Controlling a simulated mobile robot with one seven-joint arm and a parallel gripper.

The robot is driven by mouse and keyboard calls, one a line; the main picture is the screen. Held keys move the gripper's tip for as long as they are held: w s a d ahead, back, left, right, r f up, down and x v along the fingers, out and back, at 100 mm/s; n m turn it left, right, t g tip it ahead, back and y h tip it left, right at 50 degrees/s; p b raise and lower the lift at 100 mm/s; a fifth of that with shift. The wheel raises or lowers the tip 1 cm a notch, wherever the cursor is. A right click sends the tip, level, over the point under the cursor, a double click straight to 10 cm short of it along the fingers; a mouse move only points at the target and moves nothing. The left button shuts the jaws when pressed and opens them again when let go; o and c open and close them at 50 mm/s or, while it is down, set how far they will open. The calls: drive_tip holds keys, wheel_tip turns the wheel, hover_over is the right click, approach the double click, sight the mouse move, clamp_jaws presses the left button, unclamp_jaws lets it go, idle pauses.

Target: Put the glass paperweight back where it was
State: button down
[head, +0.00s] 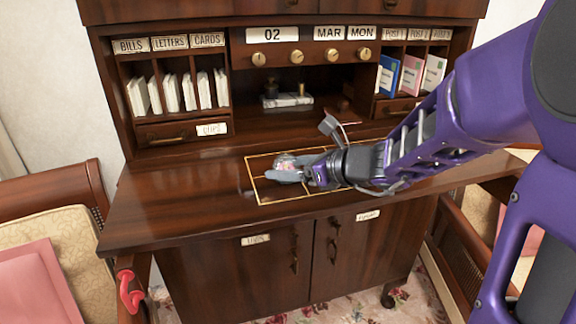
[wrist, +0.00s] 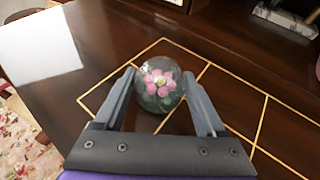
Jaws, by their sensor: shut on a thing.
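The glass paperweight (wrist: 158,84) is a clear dome with a pink flower and green leaves inside. My gripper (wrist: 160,92) is shut on it, one finger on each side. In the head view the paperweight (head: 285,163) shows small between the fingers of my gripper (head: 284,170), over the left part of the yellow outlined grid (head: 262,203) on the desk top. I cannot tell whether the paperweight touches the desk.
The dark wooden desk (head: 160,205) has clear room left of the grid. Behind are pigeonholes with envelopes (head: 172,93), a stand with small stamps (head: 288,99) and coloured cards (head: 411,75). A red handle-like thing (head: 130,290) hangs at the front left edge.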

drive_tip(key=shift+f, duration=0.15)
unclamp_jaws()
drive_tip(key=shift+d+r, duration=0.1)
drive_tip(key=shift+r, duration=0.25)
drive_tip(key=p+v, duration=0.5)
drive_tip(key=v, duration=0.6)
drive_tip(key=shift+p, duration=0.35)
drive_tip(key=shift+s+d+r, duration=0.1)
drive_tip(key=shift+s+d, duration=0.2)
